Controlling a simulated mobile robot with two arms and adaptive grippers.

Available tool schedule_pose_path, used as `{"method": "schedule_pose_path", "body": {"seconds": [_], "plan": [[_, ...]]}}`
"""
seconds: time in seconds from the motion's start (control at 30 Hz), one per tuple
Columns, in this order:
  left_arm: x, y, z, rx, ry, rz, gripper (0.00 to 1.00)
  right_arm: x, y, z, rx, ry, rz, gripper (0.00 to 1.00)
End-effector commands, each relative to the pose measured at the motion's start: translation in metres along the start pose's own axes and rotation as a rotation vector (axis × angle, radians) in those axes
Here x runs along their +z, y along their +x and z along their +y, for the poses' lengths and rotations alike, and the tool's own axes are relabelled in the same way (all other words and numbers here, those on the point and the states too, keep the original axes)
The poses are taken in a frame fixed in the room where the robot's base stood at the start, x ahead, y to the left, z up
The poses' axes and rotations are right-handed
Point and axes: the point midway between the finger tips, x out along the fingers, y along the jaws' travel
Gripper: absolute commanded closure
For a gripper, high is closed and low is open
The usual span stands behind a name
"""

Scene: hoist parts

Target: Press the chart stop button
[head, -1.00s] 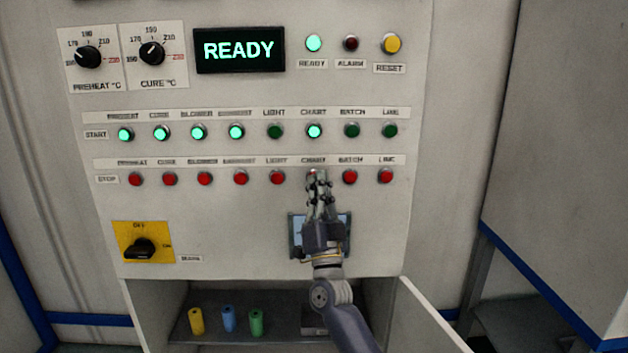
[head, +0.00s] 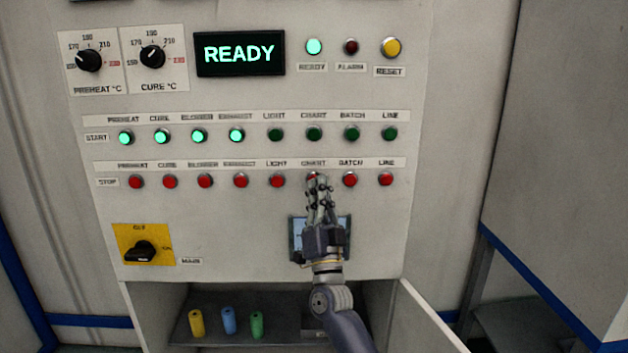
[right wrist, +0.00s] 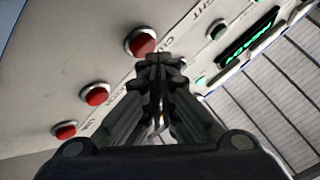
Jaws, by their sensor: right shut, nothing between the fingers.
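The chart stop button (head: 312,176) is red, in the lower row of the panel under a CHART label. My right gripper (head: 315,183) is shut and empty, its fingertips at this button and partly covering it. In the right wrist view the red chart stop button (right wrist: 141,42) shows right beside the fingertips (right wrist: 160,60); I cannot tell if they touch it or if it is pushed in. The chart start button (head: 314,133) above is dark green and unlit. My left gripper is not in view.
The batch stop button (head: 349,180) and light stop button (head: 277,181) sit close on either side. The display (head: 239,54) reads READY. Below, an open compartment holds yellow (head: 196,323), blue (head: 229,320) and green (head: 257,324) cylinders.

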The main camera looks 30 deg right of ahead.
Motion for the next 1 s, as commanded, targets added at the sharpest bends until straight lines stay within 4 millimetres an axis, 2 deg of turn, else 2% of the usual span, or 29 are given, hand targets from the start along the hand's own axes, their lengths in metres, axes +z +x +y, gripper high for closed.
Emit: {"method": "schedule_pose_path", "body": {"seconds": [0.47, 0.7, 1.0], "plan": [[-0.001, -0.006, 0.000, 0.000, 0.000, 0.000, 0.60, -0.005, -0.005, -0.005, 0.001, 0.001, 0.000, 1.00], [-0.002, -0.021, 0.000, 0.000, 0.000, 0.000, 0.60, -0.017, -0.020, -0.017, 0.001, 0.001, -0.001, 1.00], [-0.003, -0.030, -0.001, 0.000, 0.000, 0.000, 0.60, -0.029, -0.037, -0.028, 0.001, 0.001, 0.001, 1.00]]}}
